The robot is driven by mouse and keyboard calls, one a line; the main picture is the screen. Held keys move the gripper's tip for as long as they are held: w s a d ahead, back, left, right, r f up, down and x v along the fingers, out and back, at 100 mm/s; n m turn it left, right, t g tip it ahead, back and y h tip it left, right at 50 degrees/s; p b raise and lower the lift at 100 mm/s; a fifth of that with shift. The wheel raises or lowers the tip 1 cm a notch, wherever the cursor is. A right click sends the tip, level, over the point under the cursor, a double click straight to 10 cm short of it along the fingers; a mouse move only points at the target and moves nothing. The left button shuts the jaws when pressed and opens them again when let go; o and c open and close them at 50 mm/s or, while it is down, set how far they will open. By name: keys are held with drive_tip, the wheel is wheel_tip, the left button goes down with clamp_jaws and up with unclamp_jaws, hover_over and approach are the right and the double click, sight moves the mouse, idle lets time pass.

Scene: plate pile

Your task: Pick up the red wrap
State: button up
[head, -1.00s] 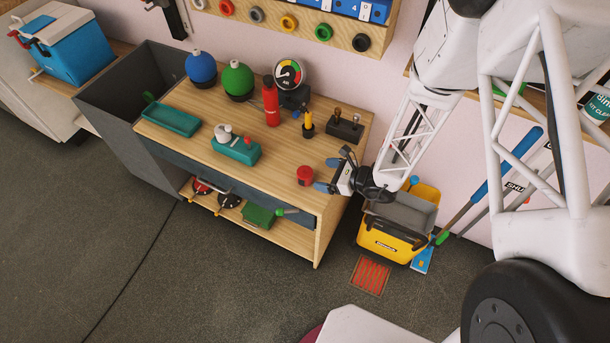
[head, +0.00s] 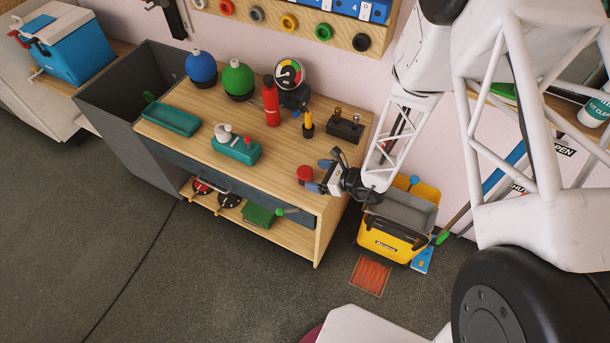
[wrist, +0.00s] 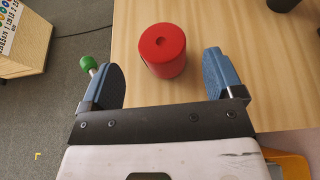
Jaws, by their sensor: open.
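The red wrap (head: 305,174) is a short red roll standing upright near the right end of the wooden bench top. In the wrist view my gripper (wrist: 168,80) is open and empty, with one blue finger on either side. Whether a fingertip touches the roll cannot be told.
On the bench (head: 215,105) stand a red bottle (head: 270,105), a yellow screwdriver (head: 308,125), a dark block with knobs (head: 345,128), a teal case (head: 236,150) and a green tray (head: 172,118). A yellow bucket (head: 390,243) stands on the floor at right. The bench front near the roll is clear.

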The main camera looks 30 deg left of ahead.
sight(307, 172)
drive_tip(key=shift+a, duration=0.2)
drive_tip(key=shift+x, duration=2.5)
drive_tip(key=shift+w, duration=0.15)
drive_tip(key=c, duration=1)
drive_tip(key=shift+c, duration=0.2)
drive_tip(key=shift+r, duration=0.25)
drive_tip(key=shift+r, duration=0.85)
drive_tip(key=shift+d+r, duration=0.2)
drive_tip(key=shift+r, duration=0.6)
drive_tip(key=s+d+r, duration=0.1)
drive_tip(key=s+d, duration=0.9)
drive_tip(key=s, duration=0.1)
drive_tip(key=shift+s+d, duration=0.3)
drive_tip(key=shift+d, duration=0.05)
